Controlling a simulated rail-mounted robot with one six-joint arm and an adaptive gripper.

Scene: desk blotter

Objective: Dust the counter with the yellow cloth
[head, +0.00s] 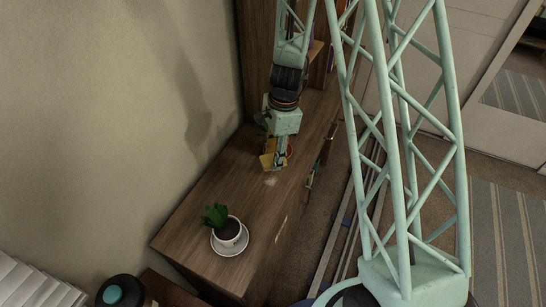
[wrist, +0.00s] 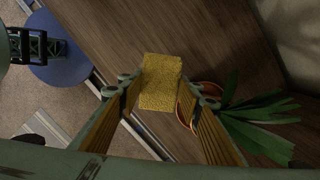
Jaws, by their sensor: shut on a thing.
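The yellow cloth (wrist: 160,82) is a small textured block between the two fingers of my gripper (wrist: 165,90) in the wrist view. My gripper is shut on it. In the head view my gripper (head: 277,150) points down over the wooden counter (head: 205,205), with the yellow cloth (head: 267,161) at its lower end. I cannot tell whether the cloth touches the counter. A pale dusty smudge (head: 271,181) lies on the counter just in front of the cloth.
A wall (head: 120,100) runs along the left. A tall wooden shelf (head: 256,50) rises at the back. Counter between smudge and plant is clear.

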